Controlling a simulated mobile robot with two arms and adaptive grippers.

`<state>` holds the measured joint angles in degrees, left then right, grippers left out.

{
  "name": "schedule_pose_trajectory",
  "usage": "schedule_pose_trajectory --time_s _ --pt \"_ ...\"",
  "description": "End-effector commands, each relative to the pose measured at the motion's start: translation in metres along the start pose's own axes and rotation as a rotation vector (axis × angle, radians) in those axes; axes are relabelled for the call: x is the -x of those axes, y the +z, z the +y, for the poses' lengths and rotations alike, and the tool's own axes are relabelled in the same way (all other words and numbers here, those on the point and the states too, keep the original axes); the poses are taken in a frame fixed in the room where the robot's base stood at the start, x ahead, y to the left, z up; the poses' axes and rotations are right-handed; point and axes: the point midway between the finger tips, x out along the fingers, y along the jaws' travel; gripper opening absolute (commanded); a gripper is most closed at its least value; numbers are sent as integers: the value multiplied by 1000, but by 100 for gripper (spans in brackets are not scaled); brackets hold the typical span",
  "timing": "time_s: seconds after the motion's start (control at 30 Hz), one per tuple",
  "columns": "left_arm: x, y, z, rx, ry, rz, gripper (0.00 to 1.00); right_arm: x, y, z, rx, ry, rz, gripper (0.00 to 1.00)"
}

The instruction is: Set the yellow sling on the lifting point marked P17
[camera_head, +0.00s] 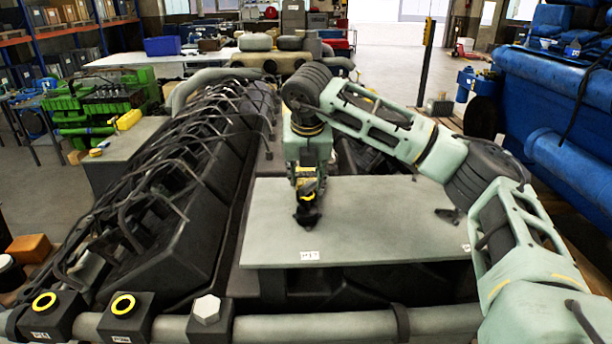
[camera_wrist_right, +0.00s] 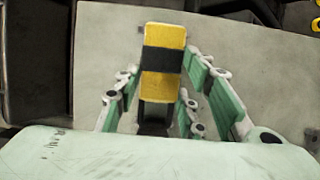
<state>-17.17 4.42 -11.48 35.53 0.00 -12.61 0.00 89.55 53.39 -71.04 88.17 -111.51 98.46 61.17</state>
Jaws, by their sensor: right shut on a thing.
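My right gripper (camera_head: 307,192) hangs pointing down over the flat grey plate (camera_head: 380,215), near its left part. It is shut on the yellow sling (camera_wrist_right: 163,48), a short yellow block-like piece with a black band around its middle, seen between the fingers in the right wrist view. In the head view only a little yellow shows, with a dark part below it; I cannot tell whether that touches the plate. A small white label (camera_head: 310,255) is on the plate's front edge; its text is too small to read surely. My left gripper is not in view.
Two black blocks with yellow rings (camera_head: 44,301) (camera_head: 123,304) and one with a pale hexagonal cap (camera_head: 206,308) line the front pipe. The dark engine (camera_head: 190,210) with bent pipes rises left of the plate. A small dark piece (camera_head: 448,214) lies at the plate's right.

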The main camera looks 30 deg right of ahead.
Motion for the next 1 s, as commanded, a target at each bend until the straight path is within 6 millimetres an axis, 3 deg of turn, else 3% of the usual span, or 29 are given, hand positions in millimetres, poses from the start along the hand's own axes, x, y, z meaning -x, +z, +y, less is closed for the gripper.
schedule_pose_trajectory --time_s 1.0 --pt "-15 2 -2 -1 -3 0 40 -16 -6 0 -1 2 -3 1"
